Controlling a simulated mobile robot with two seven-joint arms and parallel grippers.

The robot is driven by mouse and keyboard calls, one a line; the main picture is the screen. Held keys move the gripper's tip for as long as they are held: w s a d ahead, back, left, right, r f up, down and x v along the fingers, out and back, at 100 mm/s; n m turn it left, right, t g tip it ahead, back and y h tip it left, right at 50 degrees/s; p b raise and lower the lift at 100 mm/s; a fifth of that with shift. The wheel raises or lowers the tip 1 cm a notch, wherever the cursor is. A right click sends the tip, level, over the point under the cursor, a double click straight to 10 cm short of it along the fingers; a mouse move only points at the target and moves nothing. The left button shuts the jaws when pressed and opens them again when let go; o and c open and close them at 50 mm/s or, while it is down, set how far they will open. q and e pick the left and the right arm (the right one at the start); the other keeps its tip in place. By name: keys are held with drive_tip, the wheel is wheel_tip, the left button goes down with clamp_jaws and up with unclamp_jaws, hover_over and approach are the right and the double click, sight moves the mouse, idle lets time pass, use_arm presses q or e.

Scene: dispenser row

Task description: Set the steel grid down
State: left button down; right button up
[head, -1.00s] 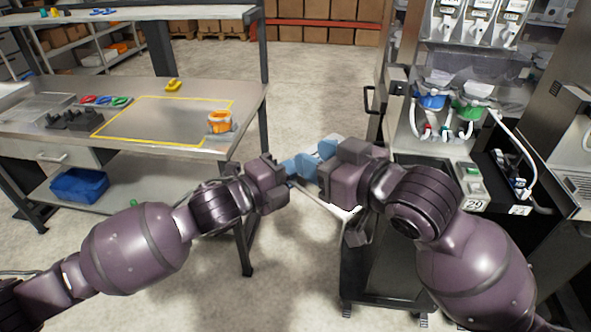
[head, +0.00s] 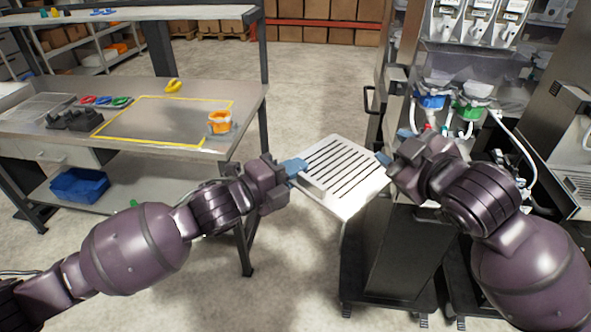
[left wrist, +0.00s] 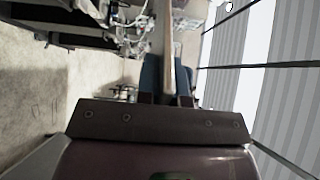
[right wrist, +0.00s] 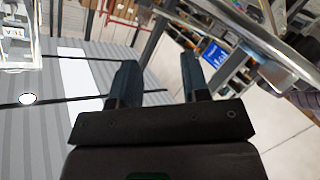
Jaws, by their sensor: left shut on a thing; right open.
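The steel grid (head: 342,172) is a pale slotted plate in the middle of the head view, held in the air between the table and the dispenser machine. My left gripper (head: 298,167) is shut on its left edge. In the left wrist view the grid (left wrist: 168,40) shows edge-on between the blue fingers (left wrist: 166,80). My right gripper (head: 393,150) is by the grid's right corner in the head view; its fingers are open with nothing between them in the right wrist view (right wrist: 160,80).
A steel table (head: 225,95) at left bears a yellow-outlined area (head: 165,120) with bare surface inside. An orange container (head: 219,122) sits at its right edge, a yellow item (head: 173,86) behind it, and dark blocks (head: 75,117) to the left. Dispensers (head: 450,100) stand right.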

drive_tip(key=s+d+f+m+g+h, duration=0.1)
drive_tip(key=d+f, duration=0.3)
drive_tip(key=f, duration=0.4)
drive_tip(key=s+d+f+m+h, duration=0.1)
drive_tip(key=d+f+h, duration=0.15)
drive_tip(key=f, duration=0.45)
use_arm(q)
drive_tip(key=shift+a, duration=0.1)
use_arm(e)
drive_tip(key=s+f+m+g, duration=0.1)
drive_tip(key=s+f+m, duration=0.2)
drive_tip(key=s+f, duration=0.4)
drive_tip(key=s+d+f+m+g, duration=0.1)
drive_tip(key=s+f+m, duration=0.3)
drive_tip(key=s+f, duration=0.4)
wheel_tip(320, 180, down, 7)
drive_tip(key=shift+s+f+m+h, duration=0.1)
drive_tip(key=shift+s+m+h, duration=0.1)
drive_tip(key=shift+m+h, duration=0.15)
